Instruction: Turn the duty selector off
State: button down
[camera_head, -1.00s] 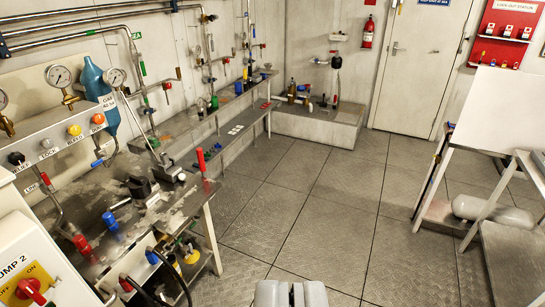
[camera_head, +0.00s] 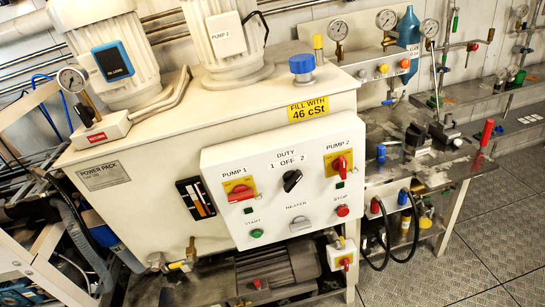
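The duty selector (camera_head: 291,180) is a black rotary knob on the white control panel (camera_head: 220,165) of the power pack. The marks "1", "OFF" and "2" stand above it under the word "DUTY". Its grip looks slanted toward the upper right, on the "2" side, but it is too small to be certain. Nothing touches it or covers it. My gripper is not in view.
Red-on-yellow switches for pump 1 (camera_head: 239,191) and pump 2 (camera_head: 339,163) flank the selector. Below are a green start button (camera_head: 256,233), a heater switch (camera_head: 299,223) and a red stop button (camera_head: 342,210). Open floor (camera_head: 480,240) lies at the right.

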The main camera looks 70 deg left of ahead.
aim_at(291, 178)
jog(key=u, duration=1.25)
jog(key=k, duration=0.5)
jog(key=u, duration=0.05)
jog(key=i, duration=0.5)
jog(key=z, duration=0.05)
